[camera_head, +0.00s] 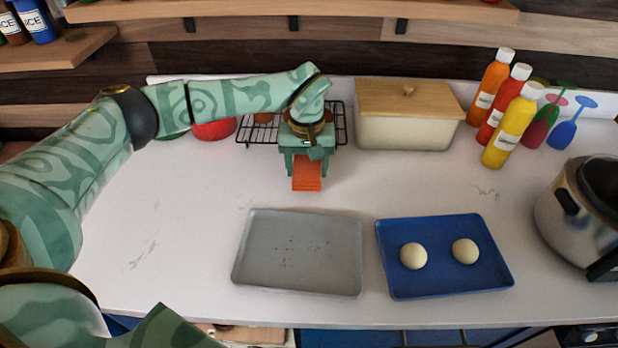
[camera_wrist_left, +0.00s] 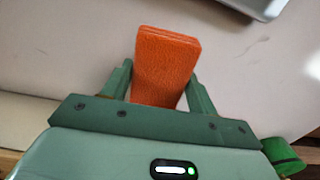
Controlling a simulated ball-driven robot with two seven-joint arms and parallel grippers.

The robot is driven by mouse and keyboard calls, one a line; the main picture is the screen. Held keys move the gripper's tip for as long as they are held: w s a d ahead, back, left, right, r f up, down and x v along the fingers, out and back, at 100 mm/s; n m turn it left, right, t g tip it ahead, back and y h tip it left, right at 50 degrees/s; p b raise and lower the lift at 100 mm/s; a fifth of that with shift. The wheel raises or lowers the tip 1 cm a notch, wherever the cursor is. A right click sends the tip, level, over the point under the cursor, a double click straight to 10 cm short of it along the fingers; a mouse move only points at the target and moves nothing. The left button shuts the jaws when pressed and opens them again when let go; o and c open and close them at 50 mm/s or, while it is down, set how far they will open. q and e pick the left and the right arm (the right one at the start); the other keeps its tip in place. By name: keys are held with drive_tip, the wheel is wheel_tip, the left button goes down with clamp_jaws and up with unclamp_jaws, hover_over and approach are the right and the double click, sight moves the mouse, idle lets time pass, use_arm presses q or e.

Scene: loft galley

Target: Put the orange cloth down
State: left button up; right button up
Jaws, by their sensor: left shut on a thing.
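The orange cloth (camera_head: 307,174) is a small folded rectangle. My left gripper (camera_head: 306,168) is shut on it, behind the grey tray in the head view. The cloth also shows in the left wrist view (camera_wrist_left: 167,68), between the two green fingers of the left gripper (camera_wrist_left: 160,85). I cannot tell whether the cloth touches the counter. The grey tray (camera_head: 297,252) holds only small dark specks. My right gripper is not in view; part of my own arm shows at the lower left.
A blue tray (camera_head: 445,285) with two pale balls lies right of the grey tray. A black wire rack (camera_head: 258,132) stands behind my left gripper, beside a cream bin (camera_head: 403,133) with a wooden lid. Bottles (camera_head: 511,125) and a cooker (camera_head: 570,205) stand at right. The counter's left is clear.

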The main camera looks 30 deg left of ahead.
sight(309, 176)
use_arm(q)
drive_tip(key=shift+w+f, duration=0.25)
drive_tip(key=shift+f, duration=0.05)
wheel_tip(309, 176, down, 3)
drive_tip(key=shift+d+f+b, duration=0.1)
drive_tip(key=shift+f+b, duration=0.1)
drive_tip(key=shift+b, duration=0.25)
drive_tip(key=shift+w+r, duration=0.1)
drive_tip(key=o, duration=0.9)
